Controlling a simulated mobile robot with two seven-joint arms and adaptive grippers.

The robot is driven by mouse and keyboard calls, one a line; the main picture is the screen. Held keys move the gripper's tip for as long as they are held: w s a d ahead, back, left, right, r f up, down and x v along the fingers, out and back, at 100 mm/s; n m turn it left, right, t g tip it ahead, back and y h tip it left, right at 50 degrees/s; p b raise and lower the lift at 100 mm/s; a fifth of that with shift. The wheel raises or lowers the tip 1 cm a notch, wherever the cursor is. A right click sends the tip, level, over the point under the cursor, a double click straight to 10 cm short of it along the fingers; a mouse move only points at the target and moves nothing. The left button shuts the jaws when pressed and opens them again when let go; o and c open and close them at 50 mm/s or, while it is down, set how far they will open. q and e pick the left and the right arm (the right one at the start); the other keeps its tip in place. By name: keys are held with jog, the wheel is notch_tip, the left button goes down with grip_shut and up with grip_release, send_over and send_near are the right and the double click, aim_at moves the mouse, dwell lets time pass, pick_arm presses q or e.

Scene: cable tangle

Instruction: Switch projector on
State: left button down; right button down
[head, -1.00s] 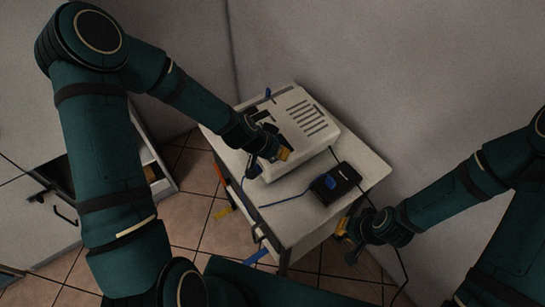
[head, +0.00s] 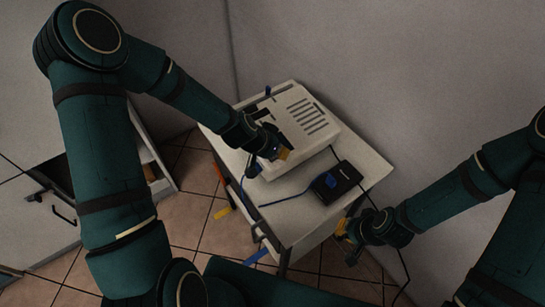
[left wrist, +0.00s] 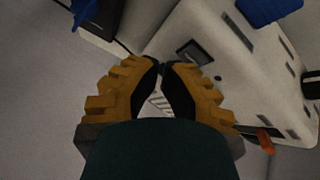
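The projector (head: 305,118) is a white box with slotted vents on top, on a small light table. Its white casing also shows at the right of the left wrist view (left wrist: 225,65), with a dark recessed rectangle near the fingertips. My left gripper (head: 284,154) is over the projector's near side and hides part of it. In the left wrist view my left gripper's (left wrist: 165,68) orange fingers meet at the tips with nothing visible between them. I cannot tell whether they touch the casing. My right gripper (head: 344,232) is beside the table's near right edge; its finger opening is unclear.
A blue cable (head: 285,201) runs across the tabletop. Walls stand close behind. A cabinet with an open drawer (head: 152,165) is at left.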

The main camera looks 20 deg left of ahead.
aim_at(281, 162)
pick_arm(q)
jog(key=shift+f+b, duration=0.4)
dwell(0.8)
jog(key=shift+r, duration=0.2)
jog(key=shift+s+r+p, duration=0.1)
jog(key=shift+r+p, duration=0.3)
jog(key=shift+r, duration=0.2)
jog(key=shift+s+d+r+p, duration=0.15)
jog(key=shift+r+p, duration=0.35)
jog(key=shift+r, duration=0.35)
jog(key=shift+d+r+p, duration=0.1)
jog(key=shift+r+p, duration=0.4)
jog(key=shift+r, duration=0.3)
jog(key=shift+s+d+r+p, duration=0.15)
jog(key=shift+r+p, duration=0.35)
jog(key=shift+r, duration=0.35)
